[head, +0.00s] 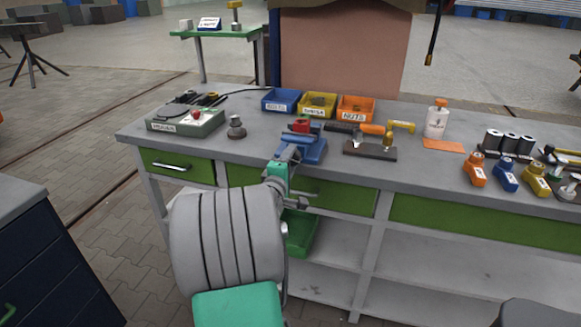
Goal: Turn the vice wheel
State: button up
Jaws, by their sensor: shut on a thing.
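The blue bench vice (312,153) stands at the front edge of the grey workbench, with a red part (301,125) at its top. My arm reaches up from the bottom of the head view. My gripper (287,155) is at the near left side of the vice and is shut on the vice wheel. The wheel itself is mostly hidden behind my gripper, so its turn angle cannot be told.
Blue (281,101), yellow (317,105) and orange (355,109) bins stand behind the vice. A grey-green box (186,122) is at left.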

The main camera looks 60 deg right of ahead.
jog(key=shift+f+m+b, duration=0.2)
jog(key=shift+m+b, duration=6.3)
jog(key=shift+b, duration=0.7)
jog(key=o, duration=1.4)
jog(key=shift+r, duration=0.1)
jog(key=shift+a, duration=0.1)
